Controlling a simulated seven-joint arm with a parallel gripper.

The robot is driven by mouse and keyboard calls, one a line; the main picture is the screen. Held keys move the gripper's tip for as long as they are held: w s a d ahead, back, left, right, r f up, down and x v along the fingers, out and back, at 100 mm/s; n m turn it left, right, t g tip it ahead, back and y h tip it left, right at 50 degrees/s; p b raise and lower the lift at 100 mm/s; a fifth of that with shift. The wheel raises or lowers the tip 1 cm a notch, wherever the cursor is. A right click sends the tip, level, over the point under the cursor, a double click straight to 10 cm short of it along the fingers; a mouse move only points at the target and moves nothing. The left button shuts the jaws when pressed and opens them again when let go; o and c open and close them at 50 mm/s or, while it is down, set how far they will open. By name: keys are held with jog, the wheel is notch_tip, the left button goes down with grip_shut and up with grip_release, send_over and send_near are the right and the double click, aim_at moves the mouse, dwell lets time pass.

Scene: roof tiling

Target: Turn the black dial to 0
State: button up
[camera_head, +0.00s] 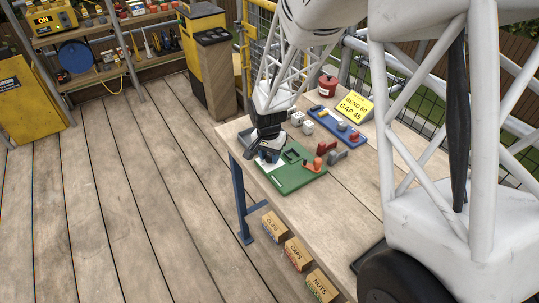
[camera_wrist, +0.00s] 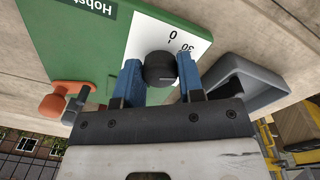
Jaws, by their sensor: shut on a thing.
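The black dial (camera_wrist: 160,68) sits on the white scale plate (camera_wrist: 150,35) of a green panel (camera_wrist: 95,45). Two markings, 0 and 30, show on the plate beyond the dial in the wrist view. My gripper (camera_wrist: 160,76) has its two blue fingertips on either side of the dial and is shut on it. In the head view my gripper (camera_head: 268,152) is over the green panel (camera_head: 298,176) at the near left of the table, and it hides the dial there. I cannot make out the dial's pointer.
A grey open tray (camera_wrist: 245,85) lies close beside the right finger in the wrist view. An orange-handled part (camera_wrist: 62,100) is on the panel's other side. On the table (camera_head: 350,190) are a blue board (camera_head: 335,128), a yellow sign (camera_head: 354,106) and a red pot (camera_head: 327,86).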

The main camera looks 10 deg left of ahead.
aim_at(270, 157)
jog(key=n, duration=0.7)
jog(key=shift+d, duration=0.1)
jog(key=n, duration=0.6)
jog(key=shift+n, duration=0.3)
jog(key=o, duration=0.9)
jog(key=shift+s+r, duration=0.15)
jog(key=shift+r, duration=3.75)
